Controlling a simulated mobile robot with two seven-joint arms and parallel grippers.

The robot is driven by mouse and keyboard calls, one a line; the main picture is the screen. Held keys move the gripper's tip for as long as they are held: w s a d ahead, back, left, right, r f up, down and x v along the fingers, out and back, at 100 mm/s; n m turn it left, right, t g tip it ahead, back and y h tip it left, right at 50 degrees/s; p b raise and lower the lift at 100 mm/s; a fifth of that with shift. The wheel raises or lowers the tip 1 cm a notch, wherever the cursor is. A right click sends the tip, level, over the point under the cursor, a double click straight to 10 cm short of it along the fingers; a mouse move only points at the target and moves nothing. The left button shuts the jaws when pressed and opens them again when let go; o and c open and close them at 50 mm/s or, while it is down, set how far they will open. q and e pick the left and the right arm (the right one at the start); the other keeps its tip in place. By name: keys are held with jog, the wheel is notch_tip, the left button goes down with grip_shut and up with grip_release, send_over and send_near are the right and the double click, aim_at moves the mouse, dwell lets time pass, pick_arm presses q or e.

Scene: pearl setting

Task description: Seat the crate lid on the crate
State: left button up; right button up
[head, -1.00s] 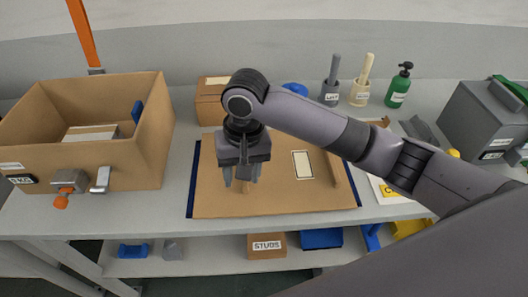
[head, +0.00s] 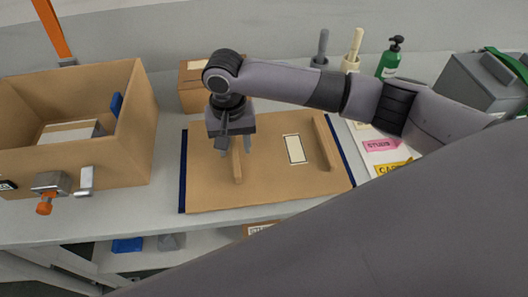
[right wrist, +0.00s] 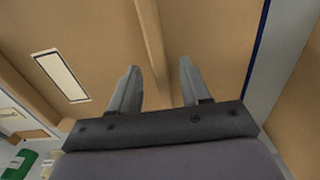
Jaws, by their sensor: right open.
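The crate lid (head: 275,195), a flat brown panel with a white label and two raised wooden bars, lies on a dark blue mat (head: 183,172) on the bench. The open brown crate (head: 110,160) stands to its left with its top uncovered. My right gripper (head: 236,150) points down over the lid's left bar (head: 238,168). In the right wrist view, the open gripper (right wrist: 160,66) has its fingers on either side of the bar (right wrist: 150,35); I cannot tell whether they touch it. My left gripper is not in view.
A metal clamp with an orange knob (head: 45,207) is on the crate's front wall. A small box (head: 195,92) is behind the lid. A green bottle (head: 390,60) and a grey case (head: 485,85) stand at the back right. Cards (head: 383,146) lie right of the mat.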

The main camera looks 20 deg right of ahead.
grip_shut()
dwell(1.4)
